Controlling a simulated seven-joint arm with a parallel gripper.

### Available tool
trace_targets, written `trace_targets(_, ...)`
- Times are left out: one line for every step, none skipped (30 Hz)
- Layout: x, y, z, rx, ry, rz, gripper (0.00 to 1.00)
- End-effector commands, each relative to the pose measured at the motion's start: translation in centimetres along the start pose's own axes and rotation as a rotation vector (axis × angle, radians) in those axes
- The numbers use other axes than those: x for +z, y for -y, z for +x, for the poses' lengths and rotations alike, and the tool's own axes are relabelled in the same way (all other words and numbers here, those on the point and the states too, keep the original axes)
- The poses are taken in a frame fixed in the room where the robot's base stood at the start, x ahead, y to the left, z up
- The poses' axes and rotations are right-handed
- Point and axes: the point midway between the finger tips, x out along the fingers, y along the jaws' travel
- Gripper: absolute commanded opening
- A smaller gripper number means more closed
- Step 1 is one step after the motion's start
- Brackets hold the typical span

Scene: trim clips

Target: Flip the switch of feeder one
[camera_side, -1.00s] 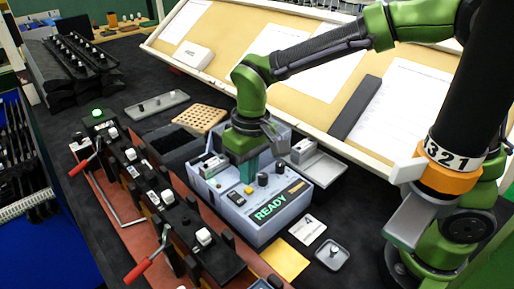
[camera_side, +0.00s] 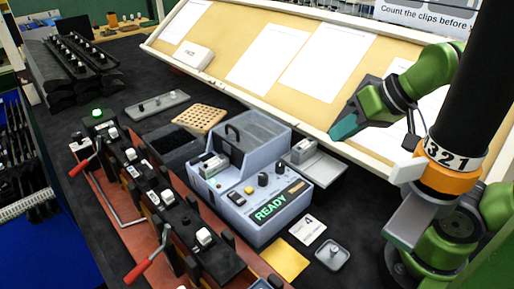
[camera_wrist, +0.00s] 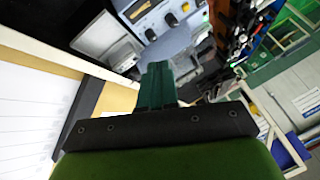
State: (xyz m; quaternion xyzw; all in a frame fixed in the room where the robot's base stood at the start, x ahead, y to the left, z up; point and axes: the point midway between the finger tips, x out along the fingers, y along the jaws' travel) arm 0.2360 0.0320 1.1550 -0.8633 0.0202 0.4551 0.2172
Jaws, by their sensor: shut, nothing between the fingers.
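The feeder (camera_side: 262,228) is a blue-grey box with a clear lid, standing on the dark bench mid-picture. Its front panel has a green READY display (camera_side: 270,208), a black rocker switch (camera_side: 236,198), a small yellow button (camera_side: 249,190) and dark knobs (camera_side: 262,180). I cannot read a feeder number or tell which way the switch lies. My gripper (camera_side: 343,127) has teal fingers, shut and empty, raised to the right of the feeder and apart from it. In the wrist view the gripper (camera_wrist: 158,85) points toward the feeder panel (camera_wrist: 165,20), which shows partly at the top.
A rail of black clip fixtures with red-handled clamps (camera_side: 152,257) runs along the left of the feeder. A grey side tray (camera_side: 318,168) stands at its right. A yellow square (camera_side: 285,259), a card (camera_side: 307,229) and a small dish (camera_side: 332,255) lie in front. A paper-covered sloped board (camera_side: 240,48) stands behind.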

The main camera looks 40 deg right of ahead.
Motion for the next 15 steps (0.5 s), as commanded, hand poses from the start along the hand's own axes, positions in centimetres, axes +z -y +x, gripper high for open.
trace_targets(0.0,0.0,0.0,0.0,0.001,-0.001,0.0)
trace_targets(0.0,0.0,0.0,0.0,0.001,-0.001,0.0)
trace_targets(0.0,0.1,0.0,-0.001,0.001,-0.002,0.0)
trace_targets(0.0,0.1,0.0,-0.002,0.003,-0.004,0.0)
trace_targets(0.1,0.2,0.1,-0.003,0.008,-0.008,0.0)
trace_targets(0.3,0.3,0.4,-0.003,0.022,-0.013,0.0)
trace_targets(0.5,0.3,0.7,-0.001,0.037,-0.017,0.0)
trace_targets(0.6,0.5,1.0,0.0,0.051,-0.021,0.0)
trace_targets(0.6,0.8,1.4,0.0,0.071,-0.031,0.0)
trace_targets(0.5,1.1,1.7,0.001,0.085,-0.042,0.0)
trace_targets(0.3,1.5,2.0,0.003,0.102,-0.053,0.0)
trace_targets(0.0,2.1,2.5,0.005,0.127,-0.07,0.0)
trace_targets(-0.3,2.6,2.8,0.008,0.147,-0.084,0.0)
trace_targets(-0.5,3.1,3.2,0.013,0.17,-0.099,0.0)
trace_targets(-0.9,3.9,3.7,0.019,0.199,-0.12,0.0)
